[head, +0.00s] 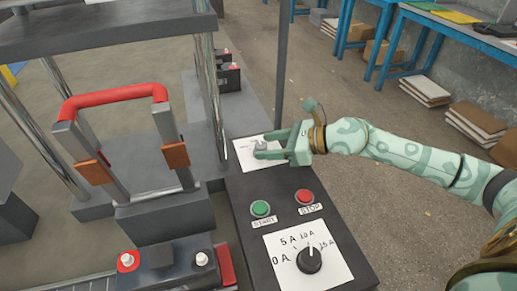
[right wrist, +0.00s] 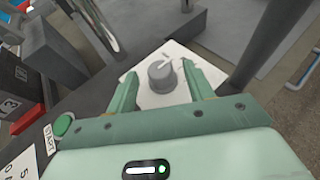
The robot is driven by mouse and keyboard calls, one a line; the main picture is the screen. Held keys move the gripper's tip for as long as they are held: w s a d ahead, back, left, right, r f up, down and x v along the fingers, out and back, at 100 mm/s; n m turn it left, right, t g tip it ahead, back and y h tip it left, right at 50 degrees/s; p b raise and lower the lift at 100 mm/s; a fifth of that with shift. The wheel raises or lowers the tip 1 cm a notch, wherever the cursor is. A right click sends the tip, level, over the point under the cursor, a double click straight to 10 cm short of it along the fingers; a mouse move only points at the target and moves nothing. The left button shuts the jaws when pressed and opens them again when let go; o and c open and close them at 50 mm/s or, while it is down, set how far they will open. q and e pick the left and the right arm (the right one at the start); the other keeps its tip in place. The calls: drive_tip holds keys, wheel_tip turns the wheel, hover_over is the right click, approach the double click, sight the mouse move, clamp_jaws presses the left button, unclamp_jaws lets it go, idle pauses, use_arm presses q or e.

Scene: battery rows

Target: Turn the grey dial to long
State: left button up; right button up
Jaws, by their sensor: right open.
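The grey dial (head: 261,147) sits on a white card (head: 243,156) at the far end of the dark control panel. It also shows in the right wrist view (right wrist: 161,76), with a pale pointer mark on top; the words on its card are too small to read. My right gripper (head: 268,146) is open, with one finger on each side of the dial. In the right wrist view the fingers (right wrist: 162,84) stand apart from the dial, with a gap on both sides. My left gripper is not in view.
On the same panel are a green START button (head: 260,208), a red STOP button (head: 304,196) and a black ampere dial (head: 309,260). To the left stands a press frame with a red handle (head: 115,98) above a battery (head: 165,262). A metal post (head: 283,65) rises behind the panel.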

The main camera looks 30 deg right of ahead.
drive_tip(key=shift+x, duration=1.1)
drive_tip(key=shift+w+a, duration=0.15)
drive_tip(key=shift+w, duration=0.05)
